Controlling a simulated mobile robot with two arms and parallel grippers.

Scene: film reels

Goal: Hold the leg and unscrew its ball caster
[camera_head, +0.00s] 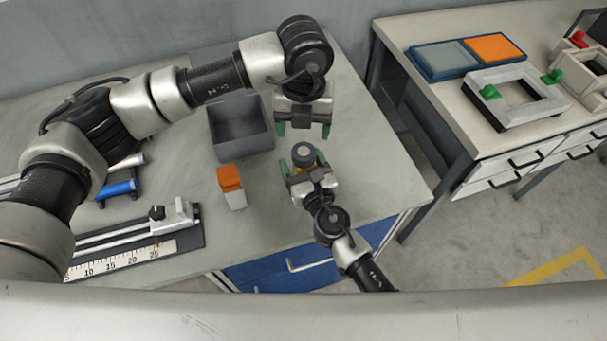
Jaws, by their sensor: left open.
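A short upright piece with a dark round top (304,153) and a light disc on it, which looks like the leg with its ball caster, stands between the green fingertips of my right gripper (303,164). The fingers appear closed around its sides; its lower part is mostly hidden, and I cannot tell leg and caster apart clearly. My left gripper (305,130) points down just behind this piece in the picture. Its two green fingertips are spread wide with nothing between them.
An empty dark grey bin (240,140) stands left of the grippers. An orange-topped white block (231,186) stands in front of it. A ruled rail fixture (150,240) and blue cylinder (116,189) lie farther left. A second table (430,30) with trays and frames stands right, across a gap.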

